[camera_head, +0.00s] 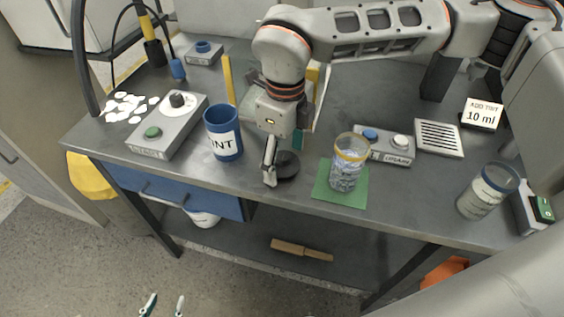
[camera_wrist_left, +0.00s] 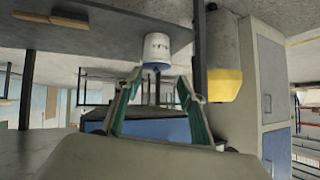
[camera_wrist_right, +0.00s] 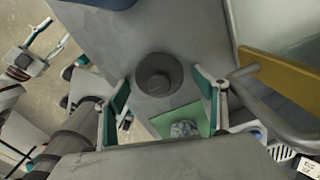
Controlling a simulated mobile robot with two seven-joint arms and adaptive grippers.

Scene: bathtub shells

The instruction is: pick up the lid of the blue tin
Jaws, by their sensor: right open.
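The blue tin (camera_head: 223,134), with a white label ending in "NT", stands upright on the grey bench; its top looks open. A dark round lid (camera_head: 287,166) with a raised knob lies on the bench to its right, near the front edge. The lid also shows in the right wrist view (camera_wrist_right: 158,74). My right gripper (camera_head: 283,160) is above the lid, open, with one finger on each side of it; in the right wrist view (camera_wrist_right: 163,90) nothing is held. My left gripper (camera_head: 163,300) is open and empty, low in front of the bench; it also shows in its wrist view (camera_wrist_left: 160,82).
A glass jar (camera_head: 347,165) stands on a green mat (camera_head: 326,189) right of the lid. Button boxes (camera_head: 168,125) (camera_head: 388,146) flank the middle. Another jar (camera_head: 486,190) stands at the right. A yellow upright bar (camera_head: 229,80) rises behind the tin.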

